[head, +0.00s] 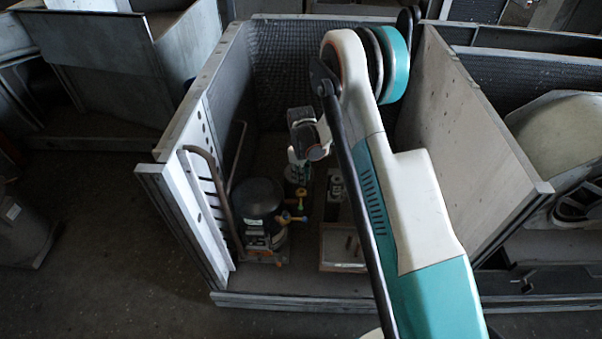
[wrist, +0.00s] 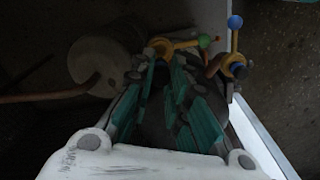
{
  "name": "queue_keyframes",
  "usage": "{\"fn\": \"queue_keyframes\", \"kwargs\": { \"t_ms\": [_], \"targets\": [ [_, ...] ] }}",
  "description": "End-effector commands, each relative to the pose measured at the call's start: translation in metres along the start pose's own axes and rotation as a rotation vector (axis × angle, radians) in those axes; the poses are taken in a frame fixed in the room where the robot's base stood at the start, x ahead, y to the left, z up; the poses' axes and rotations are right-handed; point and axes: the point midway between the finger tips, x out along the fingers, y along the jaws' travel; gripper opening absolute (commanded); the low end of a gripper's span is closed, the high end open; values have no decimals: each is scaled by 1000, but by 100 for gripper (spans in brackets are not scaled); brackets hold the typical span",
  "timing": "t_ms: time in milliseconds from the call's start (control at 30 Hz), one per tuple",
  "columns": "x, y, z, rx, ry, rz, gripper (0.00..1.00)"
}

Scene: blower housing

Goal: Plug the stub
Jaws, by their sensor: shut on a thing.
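My gripper (wrist: 158,68) has teal fingers that are nearly together at their tips. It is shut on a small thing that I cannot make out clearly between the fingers. In the wrist view, a yellow-orange fitting (wrist: 162,46) with a green ball end (wrist: 204,41) shows right at the fingertips; I cannot tell whether they touch. A second yellow fitting (wrist: 238,60) with a blue ball end (wrist: 235,22) stands to the right. In the head view, a black domed compressor (head: 258,203) carries these coloured fittings on its right side. The stub's opening is not clearly visible.
The compressor stands inside an open-topped metal housing (head: 486,150), close to its left wall, where a bent pipe (head: 214,180) rises. A small framed box (head: 342,248) lies on the housing floor to the right. In the wrist view, a round pale part (wrist: 100,62) with a brown pipe lies left.

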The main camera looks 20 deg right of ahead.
Motion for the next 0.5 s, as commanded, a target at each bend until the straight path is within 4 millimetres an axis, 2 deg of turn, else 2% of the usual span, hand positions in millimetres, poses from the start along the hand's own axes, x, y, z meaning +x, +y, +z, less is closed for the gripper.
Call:
{"fn": "queue_keyframes", "kwargs": {
  "t_ms": [367,500],
  "targets": [
    [29,0,0,0,0,0,3],
    [28,0,0,0,0,0,3]
  ]
}}
